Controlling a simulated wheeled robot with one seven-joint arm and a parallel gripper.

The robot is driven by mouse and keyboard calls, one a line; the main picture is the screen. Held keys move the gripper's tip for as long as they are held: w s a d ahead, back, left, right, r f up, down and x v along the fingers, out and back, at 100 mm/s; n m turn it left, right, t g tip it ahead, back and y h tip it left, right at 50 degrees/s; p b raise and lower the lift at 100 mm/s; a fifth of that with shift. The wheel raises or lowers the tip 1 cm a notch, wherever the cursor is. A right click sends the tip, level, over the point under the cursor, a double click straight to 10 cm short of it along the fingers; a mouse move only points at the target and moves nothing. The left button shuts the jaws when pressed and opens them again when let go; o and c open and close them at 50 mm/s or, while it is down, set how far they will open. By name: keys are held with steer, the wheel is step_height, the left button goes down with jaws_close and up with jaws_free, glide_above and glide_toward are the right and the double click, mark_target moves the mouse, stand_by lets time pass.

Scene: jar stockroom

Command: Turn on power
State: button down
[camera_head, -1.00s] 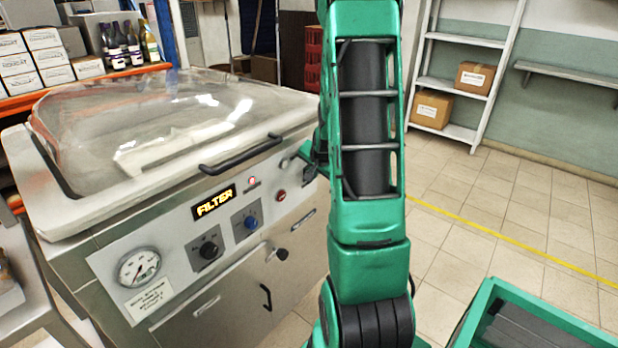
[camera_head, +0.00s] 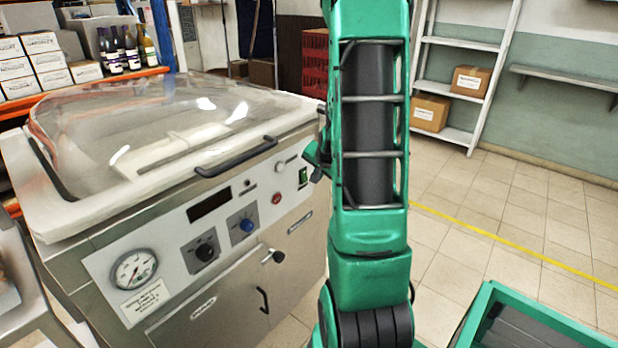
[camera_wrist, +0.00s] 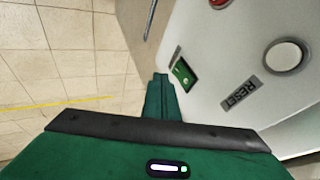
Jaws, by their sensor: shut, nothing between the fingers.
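The machine (camera_head: 60,215) with a clear domed lid stands at the left in the head view. Its front panel has a dark display (camera_head: 209,205) and an unlit indicator above the knobs. The green power switch (camera_head: 303,177) is at the panel's right end. It also shows in the wrist view (camera_wrist: 184,76), tilted in its dark frame, beside a round white button (camera_wrist: 284,56) labelled RESET. My gripper (camera_wrist: 160,82) is shut and empty, its tip just left of the switch in the wrist view with a small gap seeming to show. In the head view my arm partly hides the gripper (camera_head: 316,160).
Black knob (camera_head: 204,251), blue knob (camera_head: 246,225), red button (camera_head: 277,198) and gauge (camera_head: 134,270) share the panel. The lid handle (camera_head: 235,157) juts out above. A green crate (camera_head: 545,318) stands at lower right. Tiled floor at the right is clear.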

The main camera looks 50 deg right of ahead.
steer(key=v, duration=1)
steer(key=shift+d, duration=0.1)
steer(key=shift+f, duration=0.1)
steer(key=shift+s+f, duration=0.15)
steer(key=shift+f, duration=0.3)
steer(key=shift+f, duration=0.1)
stand_by(0.3)
